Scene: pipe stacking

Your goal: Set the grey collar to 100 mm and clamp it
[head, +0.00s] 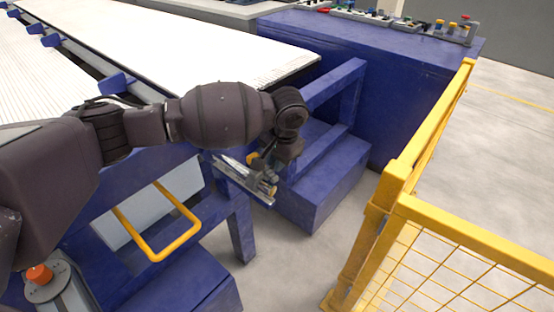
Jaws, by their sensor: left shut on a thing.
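My left arm crosses from the left, and its left gripper (263,171) points down at a metal rail (231,171) on the blue frame's side. The gripper is shut on a small part at the rail. The part is mostly hidden by the fingers and too small to tell whether it is the grey collar or its clamp. Small yellowish parts show at the rail beside the fingers. The scale marks and the collar's position cannot be read. My right gripper is not in view.
A white conveyor bed (215,45) lies behind my arm. A yellow handle (160,256) juts out at the lower left. A yellow mesh fence (460,235) stands at the right. A blue cabinet (385,85) with buttons is behind. Grey floor is open between frame and fence.

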